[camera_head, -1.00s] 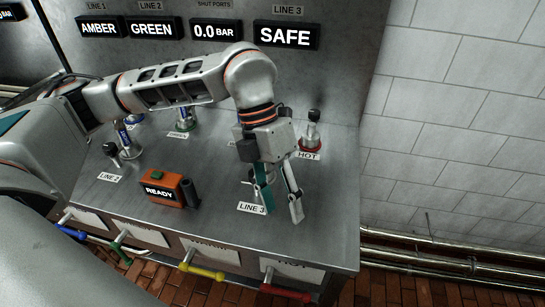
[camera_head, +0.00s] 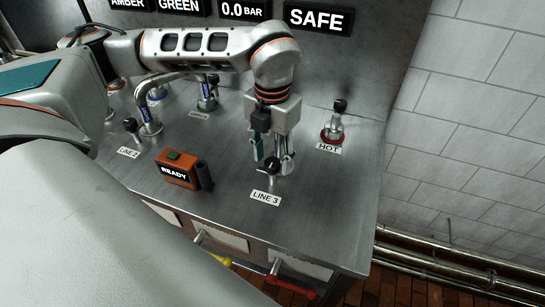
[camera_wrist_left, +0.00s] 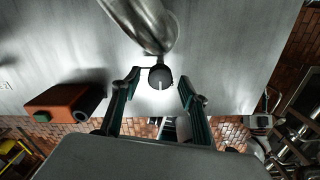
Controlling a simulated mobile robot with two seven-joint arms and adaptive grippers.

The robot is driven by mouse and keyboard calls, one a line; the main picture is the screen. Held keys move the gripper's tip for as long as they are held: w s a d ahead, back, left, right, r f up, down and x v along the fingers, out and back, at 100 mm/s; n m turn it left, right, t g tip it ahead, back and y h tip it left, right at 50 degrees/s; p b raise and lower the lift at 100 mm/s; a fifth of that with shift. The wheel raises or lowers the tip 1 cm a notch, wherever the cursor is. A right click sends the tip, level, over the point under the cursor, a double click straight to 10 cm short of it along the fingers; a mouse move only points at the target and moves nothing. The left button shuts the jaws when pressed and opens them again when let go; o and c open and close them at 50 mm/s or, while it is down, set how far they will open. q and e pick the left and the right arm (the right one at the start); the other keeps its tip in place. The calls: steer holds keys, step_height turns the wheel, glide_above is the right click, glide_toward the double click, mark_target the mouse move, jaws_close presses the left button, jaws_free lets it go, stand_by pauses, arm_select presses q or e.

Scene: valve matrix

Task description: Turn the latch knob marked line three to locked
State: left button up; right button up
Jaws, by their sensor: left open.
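The line three latch knob (camera_head: 271,164) is a black round cap with a white pointer mark on a metal post, just behind the LINE 3 label (camera_head: 265,198). In the left wrist view the knob (camera_wrist_left: 160,76) sits between the fingers, its white mark running nearly straight up and down in the picture. My left gripper (camera_head: 272,158) points down from above and behind the knob, its teal-padded fingers apart on either side. The wrist view shows a gap on both sides of the knob. My right gripper is not in view.
An orange READY box (camera_head: 177,170) with a green button stands left of the knob. A red-based HOT valve (camera_head: 333,122) stands at the back right. A SAFE display (camera_head: 318,19) hangs on the back panel. Coloured handles, one red (camera_head: 291,287), stick out below the bench's front edge.

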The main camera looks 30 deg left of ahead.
arm_select(q)
steer(key=shift+f, duration=0.35)
steer(key=c, duration=1.1)
